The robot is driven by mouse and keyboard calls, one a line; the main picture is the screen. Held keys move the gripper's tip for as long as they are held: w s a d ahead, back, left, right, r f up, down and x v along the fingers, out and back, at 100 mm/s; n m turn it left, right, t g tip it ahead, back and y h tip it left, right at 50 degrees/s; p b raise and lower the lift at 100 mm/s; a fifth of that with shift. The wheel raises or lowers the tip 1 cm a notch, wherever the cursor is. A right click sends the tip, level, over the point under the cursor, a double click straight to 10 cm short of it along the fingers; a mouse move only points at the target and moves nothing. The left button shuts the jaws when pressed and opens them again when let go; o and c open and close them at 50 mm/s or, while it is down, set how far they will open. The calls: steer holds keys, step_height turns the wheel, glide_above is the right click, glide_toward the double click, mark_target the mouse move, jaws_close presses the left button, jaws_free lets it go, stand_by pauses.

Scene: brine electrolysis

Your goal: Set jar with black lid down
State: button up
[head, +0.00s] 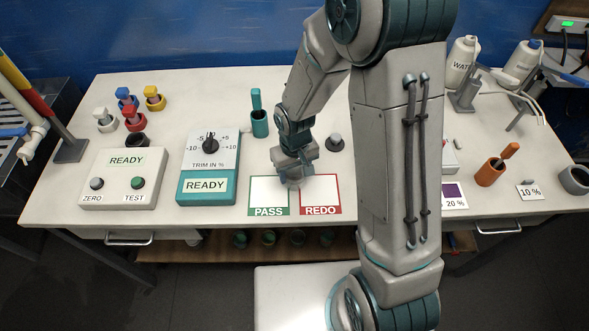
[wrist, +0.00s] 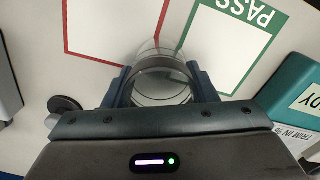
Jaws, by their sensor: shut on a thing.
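My gripper (head: 293,168) is shut on a clear glass jar, which shows between the two fingers in the wrist view (wrist: 160,88). A dark ring runs around the jar; I cannot make out a black lid clearly. In the head view the jar is mostly hidden by the gripper. It is over the near part of the table, at the gap between the green-framed PASS card (head: 268,192) and the red-framed REDO card (head: 321,190). I cannot tell whether its base touches the table (head: 230,220).
A teal trim box (head: 208,170) and a white READY box (head: 120,180) stand to the left. A teal holder (head: 259,122) and a small grey knob-like piece (head: 334,142) stand behind the cards. An orange holder (head: 489,172) is at the right. Both card centres are clear.

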steer(key=shift+f, duration=0.15)
steer(key=o, duration=1.1)
